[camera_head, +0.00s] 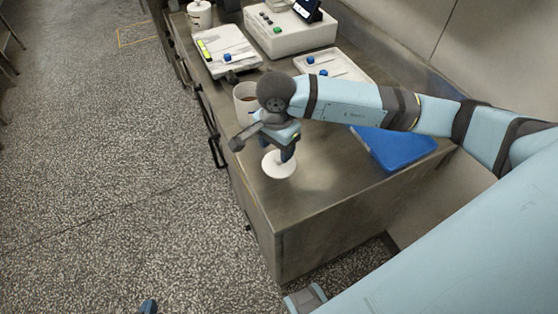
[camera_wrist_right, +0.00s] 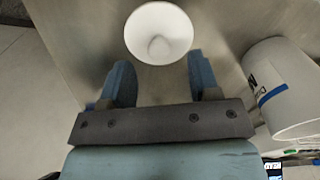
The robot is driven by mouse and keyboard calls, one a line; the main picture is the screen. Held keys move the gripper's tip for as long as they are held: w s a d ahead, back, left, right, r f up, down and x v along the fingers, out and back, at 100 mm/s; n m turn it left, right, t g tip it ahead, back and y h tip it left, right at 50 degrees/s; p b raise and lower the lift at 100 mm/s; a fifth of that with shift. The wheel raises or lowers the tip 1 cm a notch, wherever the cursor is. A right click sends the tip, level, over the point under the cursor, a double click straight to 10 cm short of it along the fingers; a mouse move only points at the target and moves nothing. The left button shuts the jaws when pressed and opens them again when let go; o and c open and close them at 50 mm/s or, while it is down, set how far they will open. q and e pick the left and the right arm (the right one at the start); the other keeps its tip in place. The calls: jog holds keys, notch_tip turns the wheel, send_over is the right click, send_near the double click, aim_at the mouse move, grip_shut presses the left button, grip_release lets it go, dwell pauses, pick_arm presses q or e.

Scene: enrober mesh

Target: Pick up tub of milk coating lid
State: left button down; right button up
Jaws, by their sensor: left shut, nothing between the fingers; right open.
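A round white lid with a small central knob (camera_head: 279,165) lies on the steel counter near its front edge; the right wrist view shows it whole (camera_wrist_right: 158,33). My right gripper (camera_head: 287,153) points down over the lid, and its blue fingers (camera_wrist_right: 162,76) are open with nothing between them. The lid sits just beyond the fingertips, apparently not gripped. An open white tub with brown contents (camera_head: 244,92) stands behind the gripper, and its side with a blue band shows in the right wrist view (camera_wrist_right: 286,85). Only the tip of my left gripper (camera_head: 148,306) shows at the bottom edge, shut and empty.
A blue mat or tray (camera_head: 398,148) lies right of the gripper, partly under my arm. White trays with blue-capped items (camera_head: 228,48) (camera_head: 331,64), a lidded white tub (camera_head: 199,15) and a control box (camera_head: 290,36) stand farther back. The counter's near end is clear.

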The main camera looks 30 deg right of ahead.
jog(key=f, duration=0.3)
jog(key=shift+d+f, duration=0.3)
jog(key=shift+f, duration=0.25)
jog(key=c, duration=1)
pick_arm(q)
jog(key=shift+r, duration=0.15)
pick_arm(e)
jog(key=shift+r, duration=0.1)
